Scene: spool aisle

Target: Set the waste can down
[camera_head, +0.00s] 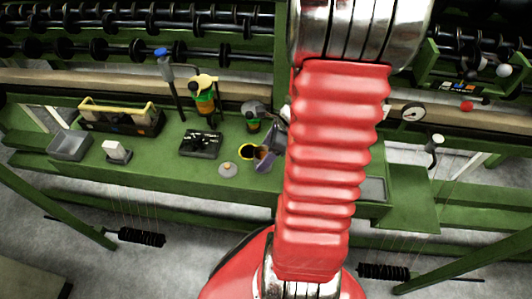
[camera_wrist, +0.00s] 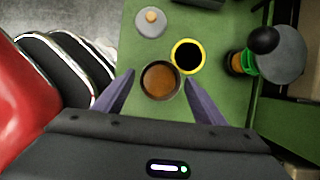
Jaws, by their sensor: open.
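A round dark-walled can (camera_wrist: 160,80), brown inside, is between the two purple fingers of my open gripper (camera_wrist: 160,76); I take it as the waste can. In the wrist view a narrow gap shows on each side of it, and it appears to stand upright on the green bench (camera_wrist: 225,95). A black cup with a yellow rim (camera_wrist: 187,56) is right beside it, touching or nearly so. In the head view the waste can (camera_head: 261,153) is small and partly covered by a finger, and the yellow-rimmed cup (camera_head: 246,151) shows at its left.
A grey lid with a knob (camera_wrist: 151,22) lies near the cup. A black control box (camera_head: 201,144), a grey bin (camera_head: 69,145) and a tool tray (camera_head: 120,117) stand to the left. A green-orange bottle (camera_head: 204,100) stands behind. Bare bench lies left of the lid.

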